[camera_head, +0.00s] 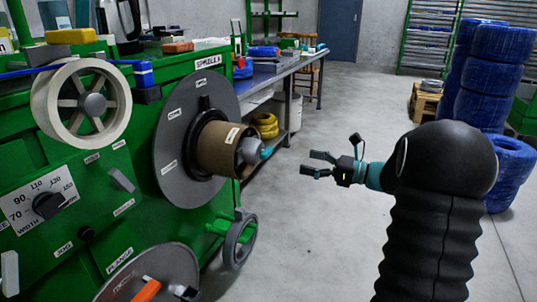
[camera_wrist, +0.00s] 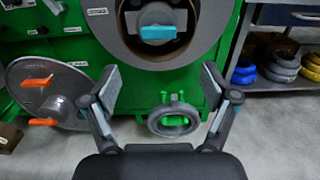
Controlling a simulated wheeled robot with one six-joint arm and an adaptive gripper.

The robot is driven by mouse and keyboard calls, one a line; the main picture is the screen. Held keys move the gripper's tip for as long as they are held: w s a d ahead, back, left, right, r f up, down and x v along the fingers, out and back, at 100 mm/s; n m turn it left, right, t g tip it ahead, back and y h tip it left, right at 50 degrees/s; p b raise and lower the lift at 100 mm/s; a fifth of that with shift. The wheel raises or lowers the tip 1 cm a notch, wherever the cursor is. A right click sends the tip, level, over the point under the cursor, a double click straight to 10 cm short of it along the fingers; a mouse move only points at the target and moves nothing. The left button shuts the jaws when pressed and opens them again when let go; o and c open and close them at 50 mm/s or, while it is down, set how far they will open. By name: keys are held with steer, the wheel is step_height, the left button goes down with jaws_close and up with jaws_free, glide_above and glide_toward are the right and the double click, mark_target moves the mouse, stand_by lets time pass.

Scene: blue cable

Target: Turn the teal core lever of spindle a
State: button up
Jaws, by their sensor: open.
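The teal core lever (camera_head: 266,152) sits at the hub end of spindle a (camera_head: 196,137), a grey disc with a brown cardboard core on the green machine. In the wrist view the teal lever (camera_wrist: 158,33) lies roughly level, at the top middle, in front of the hub. My gripper (camera_head: 312,163) is open and empty, to the right of the lever in the head view, with clear air between them. In the wrist view its two fingers (camera_wrist: 160,90) stand wide apart, below the lever in the picture. Nothing is between the fingertips.
A lower disc with orange levers (camera_wrist: 40,82) and a grey handwheel (camera_wrist: 174,119) stick out from the machine below. A workbench (camera_head: 277,68) stands behind, with yellow coils (camera_head: 265,124) under it. Blue coil stacks (camera_head: 497,75) stand at the right. The floor between is open.

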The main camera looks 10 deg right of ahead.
mark_target(270, 154)
steer(key=x, duration=1.2)
steer(key=shift+a, duration=0.15)
steer(key=c, duration=1.1)
